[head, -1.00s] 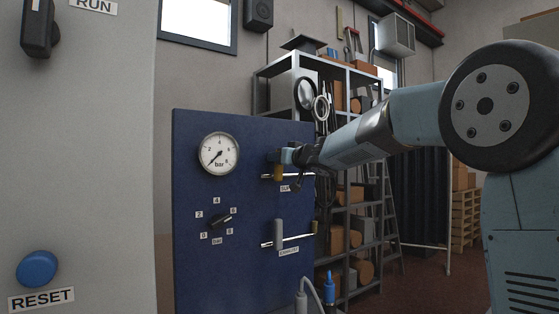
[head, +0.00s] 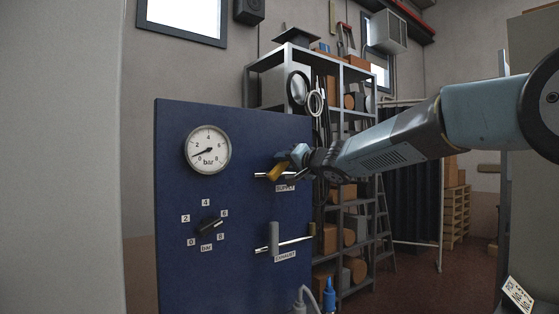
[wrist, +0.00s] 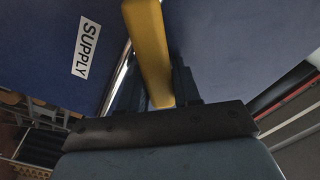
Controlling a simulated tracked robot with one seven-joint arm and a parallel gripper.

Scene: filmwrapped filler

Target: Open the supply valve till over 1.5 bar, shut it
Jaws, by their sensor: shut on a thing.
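The yellow supply valve lever (head: 276,172) sits on a blue panel (head: 180,250), tilted down to the left on its horizontal pipe. My gripper (head: 291,160) is shut on the lever, coming from the right. In the wrist view the yellow lever (wrist: 149,50) runs down between the fingers, beside the white SUPPLY label (wrist: 86,46). The round white pressure gauge (head: 207,151) is at the panel's upper left. Its needle points left and slightly down, between 0 and 2 bar.
Below are the grey exhaust lever (head: 273,238), hanging upright, and a black knob (head: 208,225) with a numbered scale. A metal shelf (head: 330,80) with boxes and a ladder stand behind the panel. A blue-capped bottle (head: 329,296) is at the bottom.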

